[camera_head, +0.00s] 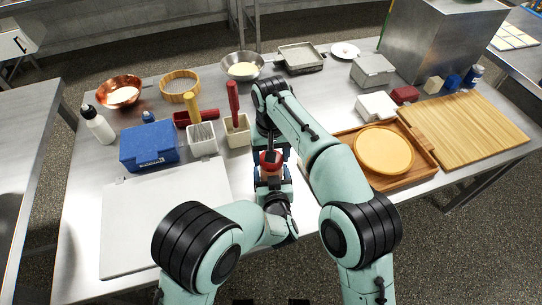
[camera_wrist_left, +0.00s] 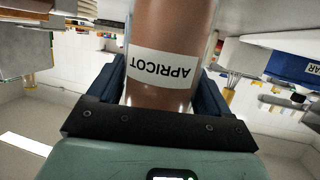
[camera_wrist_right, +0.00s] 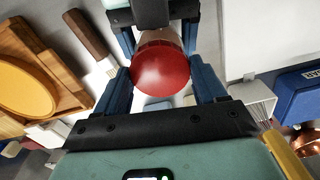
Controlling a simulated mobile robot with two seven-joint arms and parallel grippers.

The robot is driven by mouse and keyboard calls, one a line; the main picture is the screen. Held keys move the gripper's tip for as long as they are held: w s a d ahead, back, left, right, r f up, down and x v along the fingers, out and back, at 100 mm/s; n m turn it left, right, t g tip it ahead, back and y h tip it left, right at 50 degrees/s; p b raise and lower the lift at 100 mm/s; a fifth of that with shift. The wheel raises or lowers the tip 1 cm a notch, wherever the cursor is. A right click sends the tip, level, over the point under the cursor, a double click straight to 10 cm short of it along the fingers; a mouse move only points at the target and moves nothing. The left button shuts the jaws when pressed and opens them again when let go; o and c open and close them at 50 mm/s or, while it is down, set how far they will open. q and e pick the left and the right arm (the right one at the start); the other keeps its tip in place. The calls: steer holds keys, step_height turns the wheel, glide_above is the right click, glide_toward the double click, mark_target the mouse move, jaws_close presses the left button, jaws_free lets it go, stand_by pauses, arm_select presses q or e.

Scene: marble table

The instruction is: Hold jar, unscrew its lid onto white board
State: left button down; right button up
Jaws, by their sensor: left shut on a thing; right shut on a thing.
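The jar (camera_wrist_left: 165,60) has a brown-orange body with a white label reading APRICOT, upside down in the left wrist view. My left gripper (camera_head: 272,184) is shut around the jar body. The red lid (camera_head: 270,157) is on top of the jar in the head view and shows large in the right wrist view (camera_wrist_right: 160,72). My right gripper (camera_head: 271,150) is shut on the lid, with its blue fingers on either side. I cannot tell whether the lid is loosened. The white board (camera_head: 140,230) lies bare at the front left of the table.
A blue box (camera_head: 149,146) stands behind the board. Cream utensil holders (camera_head: 202,140) stand left of the grippers. A wooden tray with a round orange board (camera_head: 383,150) lies to the right, near a bamboo board (camera_head: 470,128). A white bottle (camera_head: 98,124) stands far left.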

steer(key=shift+r, duration=0.1)
steer(key=shift+r, duration=1.9)
arm_select(q)
jaws_free()
steer(key=shift+s, duration=0.1)
